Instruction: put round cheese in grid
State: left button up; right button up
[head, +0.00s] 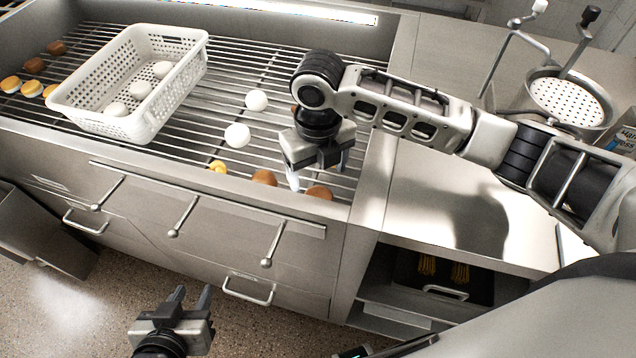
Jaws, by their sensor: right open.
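Two white round cheeses lie on the metal rack, one farther back (256,100) and one nearer (237,135). A white perforated basket (180,96) stands on the rack to the left. Several similar white round pieces, one in the middle (140,89), lie inside it. My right gripper (319,178) points down over the rack, to the right of the nearer cheese. It is open, with nothing visible between its fingers. My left gripper (191,291) is low in front of the drawers, away from the rack, open and empty.
Brown round items (264,177) and a yellow one (218,167) lie along the rack's front edge, close to my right gripper. More yellow and brown items (32,88) are left of the basket. A fryer pot (568,98) stands at right. The steel counter (440,200) is mostly clear.

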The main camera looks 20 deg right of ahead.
jog(key=shift+r, duration=2.4)
